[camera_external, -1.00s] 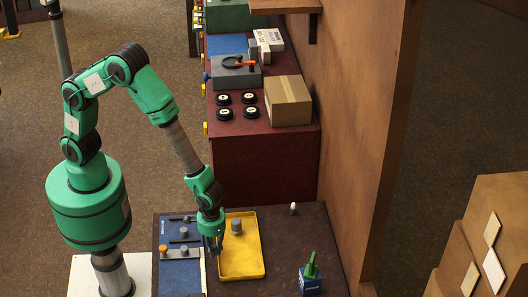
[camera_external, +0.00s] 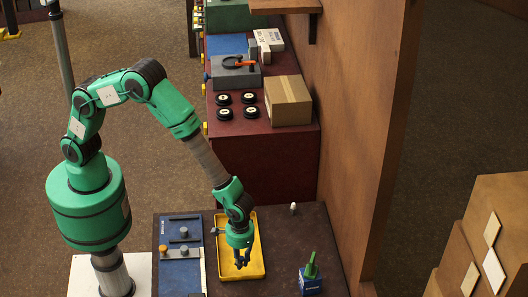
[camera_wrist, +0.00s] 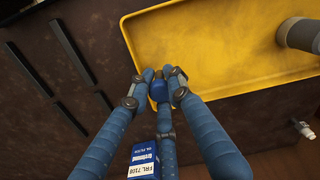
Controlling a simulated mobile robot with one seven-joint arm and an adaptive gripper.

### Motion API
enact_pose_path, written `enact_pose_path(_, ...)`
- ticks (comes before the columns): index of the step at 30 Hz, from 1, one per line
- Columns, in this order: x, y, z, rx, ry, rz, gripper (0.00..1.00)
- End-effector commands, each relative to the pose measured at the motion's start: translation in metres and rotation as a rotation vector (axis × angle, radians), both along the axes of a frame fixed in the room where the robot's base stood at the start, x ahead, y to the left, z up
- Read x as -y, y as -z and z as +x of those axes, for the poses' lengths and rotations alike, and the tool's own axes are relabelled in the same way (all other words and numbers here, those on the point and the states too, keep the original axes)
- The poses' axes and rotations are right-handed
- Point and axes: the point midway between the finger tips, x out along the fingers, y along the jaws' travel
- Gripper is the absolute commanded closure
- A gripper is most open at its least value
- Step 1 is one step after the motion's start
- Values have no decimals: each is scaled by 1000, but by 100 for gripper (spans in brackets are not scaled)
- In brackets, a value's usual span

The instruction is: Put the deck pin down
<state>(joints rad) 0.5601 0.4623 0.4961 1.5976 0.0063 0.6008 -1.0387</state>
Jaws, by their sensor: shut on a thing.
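My gripper (camera_external: 241,263) is above the yellow tray (camera_external: 224,268), near its near end, with its fingers pointing down. In the wrist view, the three blue fingers of my gripper (camera_wrist: 159,78) are closed together at their tips, near the edge of the tray (camera_wrist: 215,50).
The blue board (camera_external: 181,279) lies left of the tray. A blue box (camera_external: 310,283) with a green top and a small white item (camera_external: 293,208) stand to the right. The table (camera_external: 283,245) between them is bare.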

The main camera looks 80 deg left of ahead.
Motion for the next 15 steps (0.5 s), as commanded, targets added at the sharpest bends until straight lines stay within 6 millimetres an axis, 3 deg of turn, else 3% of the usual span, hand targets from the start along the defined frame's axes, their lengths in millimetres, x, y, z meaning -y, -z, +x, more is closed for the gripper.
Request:
enact_pose_path(5, 0, 3, 0, 0, 0, 0, 100)
enact_pose_path(15, 0, 34, 0, 0, 0, 0, 100)
